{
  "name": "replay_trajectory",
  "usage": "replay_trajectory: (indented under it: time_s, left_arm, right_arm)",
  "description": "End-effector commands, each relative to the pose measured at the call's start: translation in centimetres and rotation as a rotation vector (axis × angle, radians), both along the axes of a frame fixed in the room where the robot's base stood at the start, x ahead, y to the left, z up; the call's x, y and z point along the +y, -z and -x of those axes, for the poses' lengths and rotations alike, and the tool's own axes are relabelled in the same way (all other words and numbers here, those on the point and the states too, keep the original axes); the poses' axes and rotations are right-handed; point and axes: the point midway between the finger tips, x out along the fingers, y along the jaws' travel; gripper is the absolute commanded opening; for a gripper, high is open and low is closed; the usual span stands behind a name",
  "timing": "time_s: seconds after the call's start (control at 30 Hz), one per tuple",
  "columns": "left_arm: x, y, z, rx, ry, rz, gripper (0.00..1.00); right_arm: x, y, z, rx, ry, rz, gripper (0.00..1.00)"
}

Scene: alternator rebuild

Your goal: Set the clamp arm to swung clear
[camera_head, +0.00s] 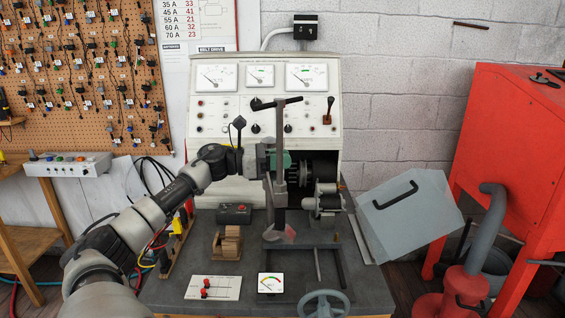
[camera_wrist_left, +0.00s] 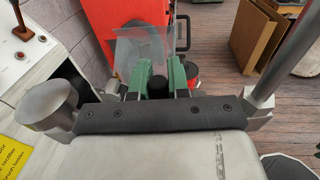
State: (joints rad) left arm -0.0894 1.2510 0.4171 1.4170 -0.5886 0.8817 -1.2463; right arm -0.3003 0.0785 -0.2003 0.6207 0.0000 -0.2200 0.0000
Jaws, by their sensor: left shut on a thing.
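The grey upright of the clamp (camera_head: 280,143) stands at the middle of the bench in the head view. The dark clamp arm (camera_head: 277,102) lies crosswise at its top, with a black knob at its left end. My left gripper (camera_head: 284,160) reaches in from the left, below the arm's level, partly hidden by the upright. In the left wrist view, its green fingers (camera_wrist_left: 160,82) are shut on a dark rounded thing (camera_wrist_left: 158,87); I cannot tell which part it is. The alternator (camera_head: 325,180) is just right of the upright. My right gripper is not in view.
The test panel (camera_head: 265,112) rises behind. A handwheel (camera_head: 322,302), a small gauge (camera_head: 270,283), a switch box (camera_head: 213,288) and a wooden block (camera_head: 227,243) occupy the front. A red machine (camera_head: 520,150) is farther right.

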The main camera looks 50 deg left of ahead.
Motion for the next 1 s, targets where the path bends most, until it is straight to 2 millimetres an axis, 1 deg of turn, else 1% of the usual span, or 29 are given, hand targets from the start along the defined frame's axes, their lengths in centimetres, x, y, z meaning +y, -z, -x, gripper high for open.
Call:
replay_trajectory:
  time_s: [0.03,0.27,0.3,0.43,0.47,0.77,0.87,1.0]
  left_arm:
    - [-0.1,0.3,0.0,0.005,0.005,-0.001,0.00]
    - [-0.2,0.4,0.0,0.007,0.007,-0.001,0.00]
    - [-0.2,0.4,0.0,0.007,0.007,-0.001,0.21]
    - [-0.2,0.3,0.0,0.006,0.005,0.000,0.41]
    - [-0.1,0.3,0.0,0.005,0.005,0.000,0.42]
    - [0.0,0.2,0.1,0.003,0.003,0.001,0.42]
    - [0.2,0.3,0.5,0.003,0.003,0.001,0.42]
    - [1.0,0.4,1.7,0.004,0.003,0.002,0.42]
  right_arm:
    - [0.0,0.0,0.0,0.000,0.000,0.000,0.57]
    - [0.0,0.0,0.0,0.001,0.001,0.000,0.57]
    - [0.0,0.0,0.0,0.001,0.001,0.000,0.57]
    - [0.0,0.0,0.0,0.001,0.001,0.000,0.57]
    - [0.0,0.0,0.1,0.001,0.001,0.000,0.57]
    - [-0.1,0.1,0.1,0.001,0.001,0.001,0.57]
    - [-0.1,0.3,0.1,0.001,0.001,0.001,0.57]
    - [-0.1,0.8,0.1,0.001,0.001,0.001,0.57]
